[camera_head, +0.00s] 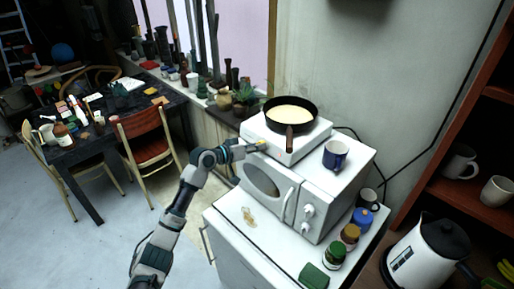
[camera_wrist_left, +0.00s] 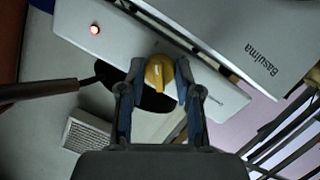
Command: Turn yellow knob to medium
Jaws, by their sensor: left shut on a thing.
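The yellow knob (camera_wrist_left: 158,73) sits on the front face of the white hot plate (camera_wrist_left: 72,15), between the two fingers of my left gripper (camera_wrist_left: 154,84). The fingers are closed around its sides. A pale mark shows along its ridge. In the head view my left gripper (camera_head: 244,150) reaches the front of the hot plate (camera_head: 300,145), and the knob is mostly hidden by the fingers. A red light (camera_wrist_left: 94,29) glows on the same face. My right gripper is not in view.
A black frying pan (camera_head: 288,128) with pale food stands on the hot plate, its handle pointing forward. The hot plate is on a white microwave (camera_head: 285,195). A blue mug (camera_head: 335,154) stands right of the pan. Jars and a kettle (camera_head: 430,250) are at lower right.

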